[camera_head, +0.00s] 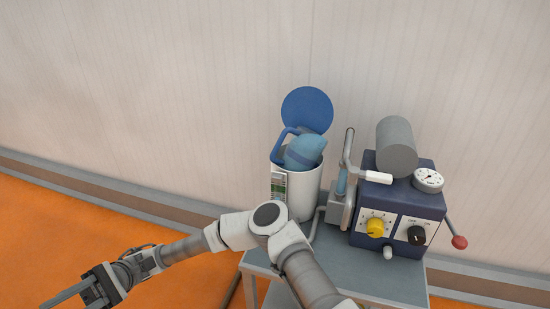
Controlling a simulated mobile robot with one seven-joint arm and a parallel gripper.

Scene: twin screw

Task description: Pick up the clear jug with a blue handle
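A white canister (303,191) stands on the grey table with its round blue lid (307,109) raised at the back. A light-blue, rounded body (304,152) sticks out of its open top, tilted, with a darker blue handle (281,142) at its left. This looks like the jug; its lower part is hidden inside the canister, and I cannot tell how clear it is. My gripper (66,295) is at the lower left, over the orange floor, well apart from the canister. Its fingers point left and are seen edge-on, so their opening is unclear.
A dark blue machine (398,208) with a grey cylinder, gauge, knobs and red-tipped lever stands right of the canister. A metal-handled part (344,190) is between them. My arm crosses in front of the grey table (386,283). A pale wall is close behind.

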